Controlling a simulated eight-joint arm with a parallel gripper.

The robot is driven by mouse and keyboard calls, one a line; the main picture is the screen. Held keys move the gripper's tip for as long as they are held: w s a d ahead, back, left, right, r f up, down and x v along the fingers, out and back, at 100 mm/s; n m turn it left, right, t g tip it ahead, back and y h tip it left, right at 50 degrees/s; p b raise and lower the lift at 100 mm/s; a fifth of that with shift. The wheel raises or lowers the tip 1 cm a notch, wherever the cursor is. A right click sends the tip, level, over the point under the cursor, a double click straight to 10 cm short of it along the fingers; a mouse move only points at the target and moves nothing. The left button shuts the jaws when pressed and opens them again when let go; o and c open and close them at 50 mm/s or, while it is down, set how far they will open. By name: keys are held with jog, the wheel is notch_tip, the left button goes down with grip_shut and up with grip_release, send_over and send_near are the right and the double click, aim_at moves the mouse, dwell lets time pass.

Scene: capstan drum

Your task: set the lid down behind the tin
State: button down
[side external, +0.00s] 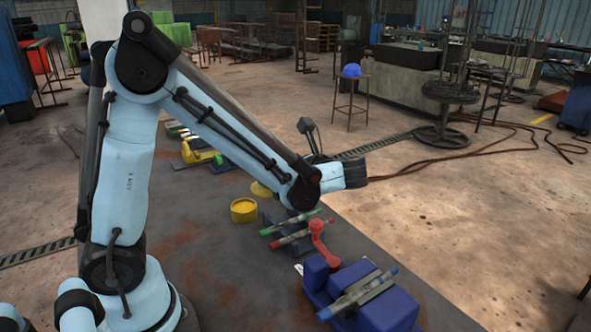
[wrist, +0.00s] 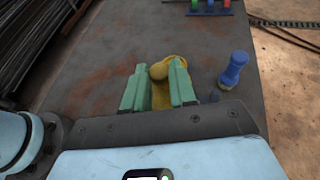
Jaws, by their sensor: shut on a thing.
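The tin (side external: 243,211) is a short, round, yellow container standing on the dark bench, with its open top showing. A yellow, rounded piece that looks like the lid (side external: 261,189) shows behind it and to its right, partly covered by my forearm. In the wrist view my gripper (wrist: 157,92) has two green fingers shut on the yellow lid (wrist: 160,72). The fingers hide part of the lid, and its underside is not visible. My fingers do not show in the side view, so I cannot tell whether the lid touches the bench.
A rack with green and red handled tools (side external: 290,232) stands right of the tin, near a red part (side external: 319,243) and a blue block fixture (side external: 375,305). In the wrist view a blue knobbed object (wrist: 235,68) stands right of my fingers. Bench to the left is clear.

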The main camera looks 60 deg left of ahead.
jog(key=x, duration=0.4)
jog(key=w+f+x, duration=0.1)
jog(key=x, duration=0.4)
jog(key=w+f+x, duration=0.1)
jog(key=x, duration=0.3)
jog(key=shift+s+f, duration=0.1)
jog(key=shift+d+f, duration=0.1)
jog(key=shift+f, duration=1.65)
jog(key=shift+f, duration=0.15)
jog(key=c, duration=0.9)
grip_release()
